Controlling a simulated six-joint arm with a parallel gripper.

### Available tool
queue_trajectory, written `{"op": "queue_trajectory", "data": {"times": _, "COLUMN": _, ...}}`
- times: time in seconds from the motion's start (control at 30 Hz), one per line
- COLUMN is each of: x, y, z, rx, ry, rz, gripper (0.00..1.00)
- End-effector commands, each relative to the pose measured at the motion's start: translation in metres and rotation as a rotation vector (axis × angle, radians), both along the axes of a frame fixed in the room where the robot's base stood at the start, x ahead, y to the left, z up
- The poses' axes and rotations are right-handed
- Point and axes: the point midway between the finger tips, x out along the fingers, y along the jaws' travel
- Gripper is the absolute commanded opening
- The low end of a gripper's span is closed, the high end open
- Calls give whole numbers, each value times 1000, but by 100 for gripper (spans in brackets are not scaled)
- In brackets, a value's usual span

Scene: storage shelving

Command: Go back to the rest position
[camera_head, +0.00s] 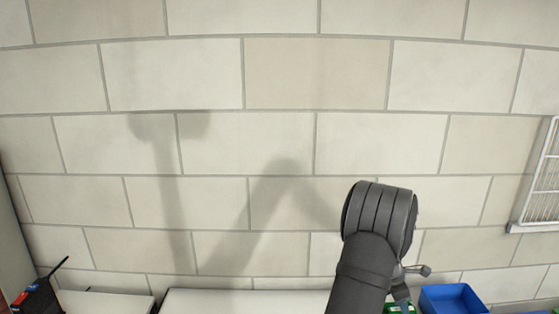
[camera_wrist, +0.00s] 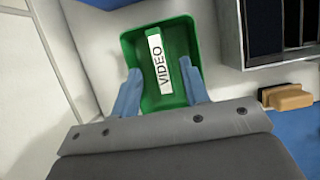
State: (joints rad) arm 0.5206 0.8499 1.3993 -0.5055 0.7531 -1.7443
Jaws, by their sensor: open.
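My gripper (camera_wrist: 163,91) is open in the wrist view, with its two blue fingers apart. I cannot tell whether the fingers touch the bin. In the head view my dark arm (camera_head: 375,240) rises at the lower right. A small part of a green bin (camera_head: 401,309) shows beside it at the bottom edge. The gripper's fingertips are not clear in the head view.
A blue bin (camera_head: 452,299) stands right of my arm. A white grille (camera_head: 543,185) is on the brick wall at the right. A dark device with an antenna (camera_head: 38,295) stands at the lower left. A tan block (camera_wrist: 287,97) and a dark rack (camera_wrist: 279,30) are at the wrist view's right.

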Motion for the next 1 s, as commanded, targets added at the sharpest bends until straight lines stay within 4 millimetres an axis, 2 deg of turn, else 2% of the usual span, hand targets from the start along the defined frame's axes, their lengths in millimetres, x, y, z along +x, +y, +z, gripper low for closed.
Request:
{"op": "queue_trajectory", "data": {"times": 0.7, "x": 0, "y": 56, "z": 134, "rx": 0, "ry": -2, "rz": 0, "gripper": 42}}
{"op": "queue_trajectory", "data": {"times": 0.73, "x": -1, "y": 56, "z": 133, "rx": 2, "ry": 2, "rz": -1, "gripper": 42}}
{"op": "queue_trajectory", "data": {"times": 0.8, "x": -2, "y": 48, "z": 113, "rx": 4, "ry": 6, "rz": -3, "gripper": 42}}
{"op": "queue_trajectory", "data": {"times": 1.0, "x": -2, "y": 32, "z": 76, "rx": 4, "ry": 6, "rz": -2, "gripper": 42}}
